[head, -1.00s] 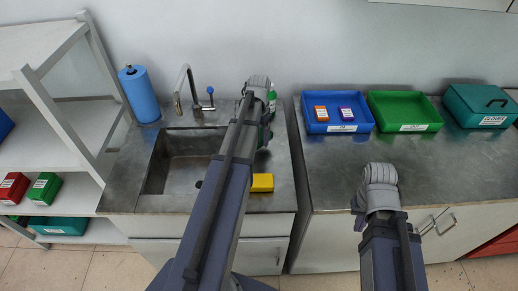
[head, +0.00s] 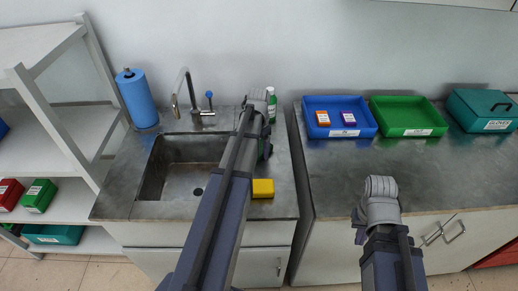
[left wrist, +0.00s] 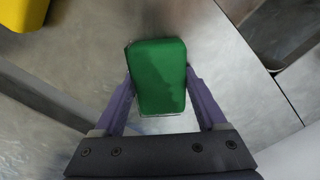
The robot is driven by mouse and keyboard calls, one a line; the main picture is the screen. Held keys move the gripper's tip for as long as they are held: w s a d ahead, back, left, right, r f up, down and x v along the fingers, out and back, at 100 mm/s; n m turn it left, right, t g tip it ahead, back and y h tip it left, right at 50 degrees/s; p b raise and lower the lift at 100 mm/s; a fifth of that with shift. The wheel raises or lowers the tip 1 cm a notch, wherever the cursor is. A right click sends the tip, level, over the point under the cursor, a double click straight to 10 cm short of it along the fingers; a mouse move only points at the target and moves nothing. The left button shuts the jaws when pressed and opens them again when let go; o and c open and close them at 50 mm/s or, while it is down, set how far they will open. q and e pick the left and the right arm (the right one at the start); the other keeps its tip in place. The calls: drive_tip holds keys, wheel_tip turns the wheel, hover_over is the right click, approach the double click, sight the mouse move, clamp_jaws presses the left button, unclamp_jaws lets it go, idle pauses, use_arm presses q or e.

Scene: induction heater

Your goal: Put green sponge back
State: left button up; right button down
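The green sponge (left wrist: 158,78) is between the two fingers of my left gripper (left wrist: 159,82) in the left wrist view, with a finger touching each side. In the head view, my left arm reaches over the counter right of the sink, and its gripper (head: 266,146) is mostly hidden behind the arm. A yellow sponge (head: 262,188) lies on the counter's front part, nearer than the left gripper; it also shows in the left wrist view (left wrist: 22,12). My right gripper (head: 358,226) is low over the right counter's front; its fingers are mostly hidden.
The sink (head: 185,172) with its faucet (head: 187,88) is left of my left arm. A bottle (head: 271,101) stands behind the left gripper. A blue tray (head: 340,130), a green tray (head: 408,129) and a teal box (head: 482,122) line the right counter's back.

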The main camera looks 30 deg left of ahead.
use_arm(q)
drive_tip(key=o, duration=0.4)
drive_tip(key=shift+c, duration=0.2)
drive_tip(key=shift+r, duration=0.2)
wheel_tip(320, 180, up, 12)
drive_tip(key=p, duration=1.2)
drive_tip(key=s+d, duration=0.5)
drive_tip(key=d, duration=0.5)
drive_tip(key=s+d, duration=0.6)
drive_tip(key=d, duration=0.4)
drive_tip(key=s+d+m+y, duration=0.1)
drive_tip(key=s+d, duration=0.4)
drive_tip(key=d, duration=0.5)
drive_tip(key=shift+s+d, duration=0.25)
